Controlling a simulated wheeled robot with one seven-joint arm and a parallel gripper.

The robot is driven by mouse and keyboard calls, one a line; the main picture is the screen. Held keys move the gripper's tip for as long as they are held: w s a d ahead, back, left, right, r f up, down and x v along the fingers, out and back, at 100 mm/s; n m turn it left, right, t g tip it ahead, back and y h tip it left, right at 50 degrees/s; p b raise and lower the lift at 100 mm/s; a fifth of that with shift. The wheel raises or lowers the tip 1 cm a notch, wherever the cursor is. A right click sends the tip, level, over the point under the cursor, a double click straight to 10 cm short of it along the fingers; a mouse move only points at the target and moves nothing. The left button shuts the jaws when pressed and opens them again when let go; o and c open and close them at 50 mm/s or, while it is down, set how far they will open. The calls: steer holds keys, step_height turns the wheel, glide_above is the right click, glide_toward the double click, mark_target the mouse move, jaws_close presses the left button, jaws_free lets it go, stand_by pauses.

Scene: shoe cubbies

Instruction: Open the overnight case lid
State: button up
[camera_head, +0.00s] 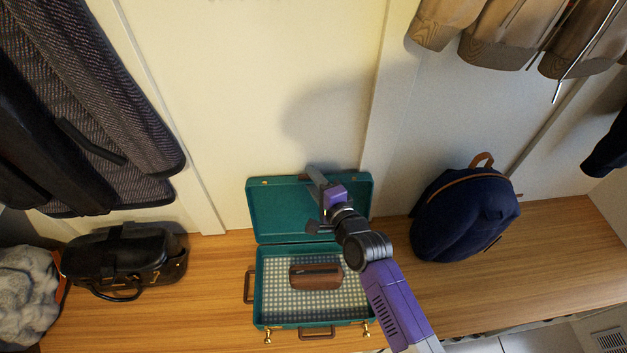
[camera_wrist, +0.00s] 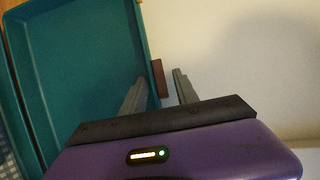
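The teal overnight case (camera_head: 259,290) sits on the wooden bench, its base holding a brown pouch (camera_head: 316,277) on a checked lining. Its lid (camera_head: 272,211) stands raised, tilted back towards the wall; the lid's teal inside fills the left of the wrist view (camera_wrist: 75,70). My gripper (camera_head: 314,175) is at the lid's top edge. In the wrist view its fingers (camera_wrist: 162,85) are apart, with a brown piece on the lid's edge (camera_wrist: 159,78) showing between them. I cannot tell whether either finger touches the lid. My arm hides the lid's right part.
A black bag (camera_head: 125,258) stands on the bench at left, beside a grey lumpy thing (camera_head: 27,290). A navy backpack (camera_head: 463,215) stands at right. Dark coats (camera_head: 100,100) and tan garments (camera_head: 510,35) hang above. The wall is close behind the lid.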

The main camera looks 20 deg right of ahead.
steer(key=c, duration=0.7)
steer(key=shift+r, duration=0.1)
stand_by(0.9)
